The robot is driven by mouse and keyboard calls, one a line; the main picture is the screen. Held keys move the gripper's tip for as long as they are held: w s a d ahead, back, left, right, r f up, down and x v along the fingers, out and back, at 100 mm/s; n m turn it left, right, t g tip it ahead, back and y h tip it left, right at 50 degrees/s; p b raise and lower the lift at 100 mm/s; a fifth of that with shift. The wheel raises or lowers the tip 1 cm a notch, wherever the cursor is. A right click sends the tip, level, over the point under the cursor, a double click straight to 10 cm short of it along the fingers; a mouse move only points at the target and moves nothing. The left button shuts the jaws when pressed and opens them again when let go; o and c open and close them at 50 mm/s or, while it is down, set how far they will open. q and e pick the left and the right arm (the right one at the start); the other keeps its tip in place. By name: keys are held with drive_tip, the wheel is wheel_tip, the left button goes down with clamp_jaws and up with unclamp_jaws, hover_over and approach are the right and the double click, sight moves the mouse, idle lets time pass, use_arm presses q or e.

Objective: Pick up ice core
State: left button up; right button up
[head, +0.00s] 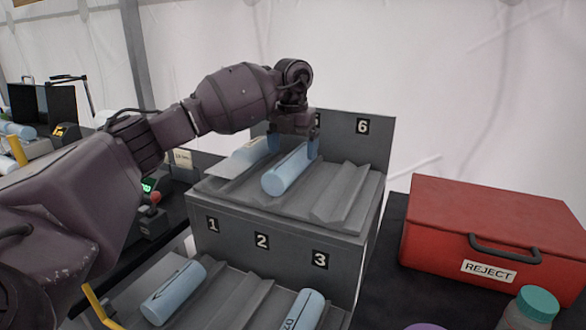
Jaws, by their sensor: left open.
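A pale blue ice core (288,171) lies in the middle groove of the upper grey rack tier. A second ice core (247,156) lies in the groove to its left, partly hidden. My left gripper (293,148) is over the far end of the middle core, pointing down. Its fingers are open, one on each side of that core; I cannot tell whether they touch it. On the lower tier, one ice core (173,293) lies below label 1 and another (303,311) below label 3. My right gripper is not in view.
The upper tier's right groove (357,192) below label 6 is empty. A red REJECT box (487,232) stands to the right of the rack. A teal-capped bottle (533,305) is in front of it. Equipment (155,212) stands at the left.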

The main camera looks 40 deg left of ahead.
sight(292, 155)
use_arm(q)
drive_tip(key=f, duration=0.2)
drive_tip(key=f+b, duration=0.1)
drive_tip(key=f, duration=0.2)
drive_tip(key=shift+w+a, duration=0.15)
drive_tip(key=shift+a, duration=0.05)
drive_tip(key=shift+r, duration=0.15)
drive_tip(key=shift+c, duration=0.4)
drive_tip(key=c, duration=1.2)
